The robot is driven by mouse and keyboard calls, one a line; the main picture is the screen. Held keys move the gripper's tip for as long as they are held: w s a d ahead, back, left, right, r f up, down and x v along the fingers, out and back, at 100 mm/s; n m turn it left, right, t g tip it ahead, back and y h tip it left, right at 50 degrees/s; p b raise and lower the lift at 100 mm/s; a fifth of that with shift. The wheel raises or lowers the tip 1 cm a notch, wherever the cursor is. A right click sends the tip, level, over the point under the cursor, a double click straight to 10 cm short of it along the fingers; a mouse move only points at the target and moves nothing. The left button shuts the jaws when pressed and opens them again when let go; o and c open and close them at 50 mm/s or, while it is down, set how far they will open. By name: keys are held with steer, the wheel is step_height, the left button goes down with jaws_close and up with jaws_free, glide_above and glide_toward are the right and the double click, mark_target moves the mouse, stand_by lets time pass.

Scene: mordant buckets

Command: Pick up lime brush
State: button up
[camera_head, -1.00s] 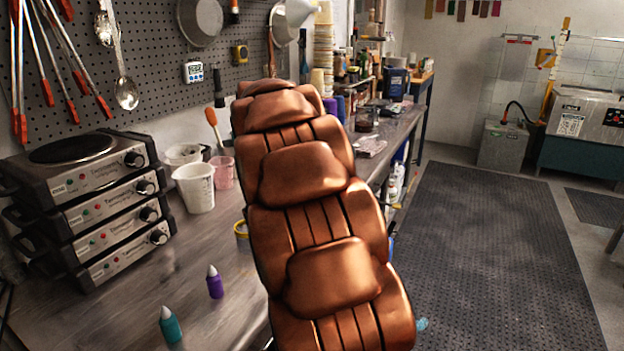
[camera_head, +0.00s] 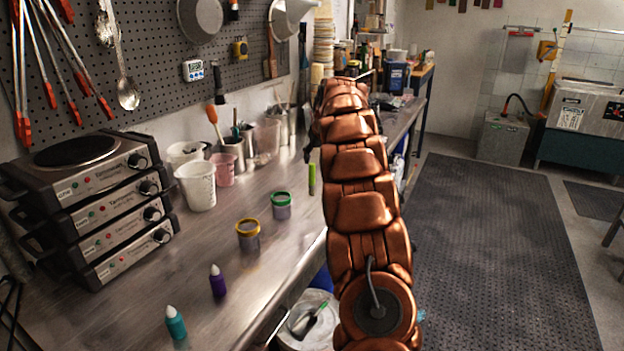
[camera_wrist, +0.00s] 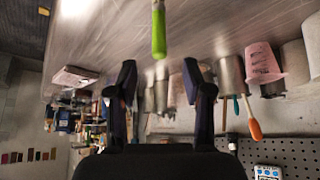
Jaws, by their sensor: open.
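A lime green brush handle (camera_head: 311,179) shows on the steel bench, just left of my arm in the head view. In the wrist view the lime brush (camera_wrist: 158,32) is at the top centre, its rounded green end toward my gripper and its other end cut off by the frame. My gripper (camera_wrist: 160,76) is open and empty, its two dark fingers spread apart. The brush lines up with the gap between them, but appears beyond the fingertips and apart from them. In the head view my arm hides most of the gripper.
Green-rimmed (camera_head: 281,206) and yellow-rimmed (camera_head: 248,237) jars stand on the bench. Purple (camera_head: 217,282) and teal (camera_head: 175,323) bottles are nearer. White (camera_head: 196,187) and pink (camera_head: 222,169) cups and metal tool holders stand toward the pegboard. A white bucket (camera_head: 300,340) is below the bench edge.

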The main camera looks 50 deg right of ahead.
mark_target(312, 163)
steer(key=shift+p+x, duration=0.3)
steer(key=shift+x, duration=1.1)
steer(key=shift+w+d+f+p, duration=0.4)
steer(key=shift+w+p, duration=0.05)
steer(key=shift+w, duration=0.15)
steer(key=shift+w+d+f+p, duration=0.4)
steer(key=shift+w, duration=0.2)
steer(key=shift+x, duration=1.1)
jaws_close()
